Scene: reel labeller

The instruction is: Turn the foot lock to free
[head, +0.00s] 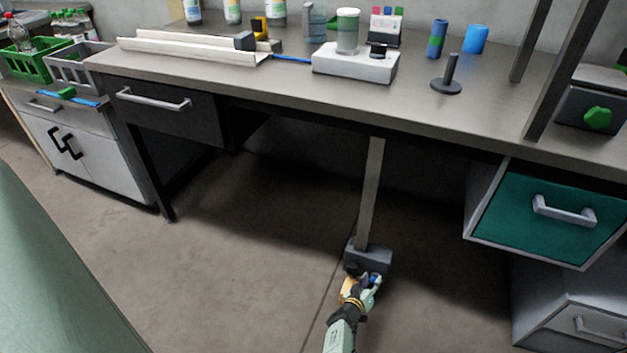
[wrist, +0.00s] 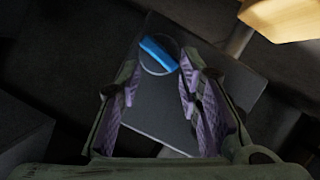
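The foot lock shows in the wrist view as a blue bar-shaped handle (wrist: 158,54) on a round dark dial. It sits on a flat grey face (wrist: 155,112), lying slanted from upper left to lower right. My gripper (wrist: 160,72) is open, with its purple-padded fingers spread on either side just short of the handle. I cannot tell whether either finger touches it. In the head view my gripper (head: 368,284) is low, at the grey foot block (head: 371,258) under the bench. The handle is hard to make out there behind my gripper.
A pale post (head: 371,190) rises from the foot block to the bench (head: 290,95). A tan piece (wrist: 285,14) is close at the upper right of the wrist view. A teal drawer (head: 545,222) stands to the right. Floor (head: 250,260) to the left is clear.

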